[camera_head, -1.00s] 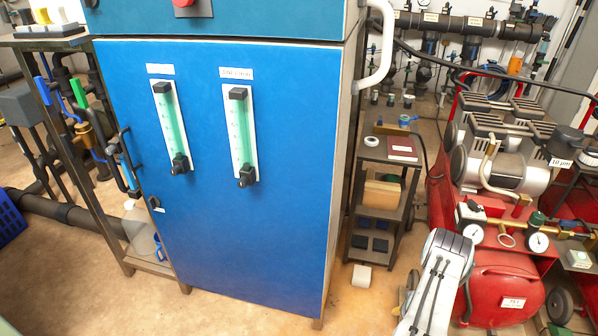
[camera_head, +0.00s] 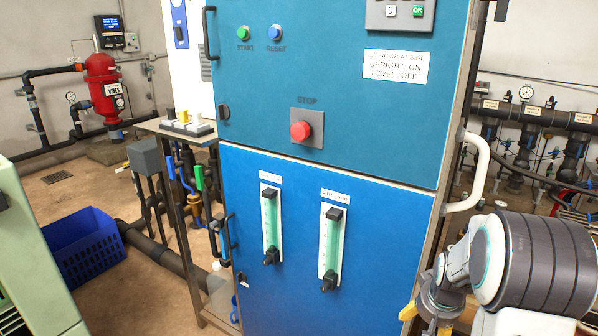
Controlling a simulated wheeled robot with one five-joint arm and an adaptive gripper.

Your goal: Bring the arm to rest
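My arm shows at the lower right of the head view, with a white joint and dark grey ringed housing close to the camera. My gripper (camera_head: 427,314) hangs at its left end, near the bottom edge, with yellow parts showing at its tip. It is in front of the right side of the blue cabinet (camera_head: 370,215). The lower end of the gripper is cut off or hidden, so I cannot tell how far its fingers are apart. I see nothing held in the visible part.
The cabinet carries a red stop button (camera_head: 300,131), two flow tubes and a white side handle (camera_head: 474,172) near my arm. A blue crate (camera_head: 85,250) and red filter vessel (camera_head: 104,85) stand left. A pale green cabinet (camera_head: 35,250) is close at left. Pipes (camera_head: 545,115) line the right wall.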

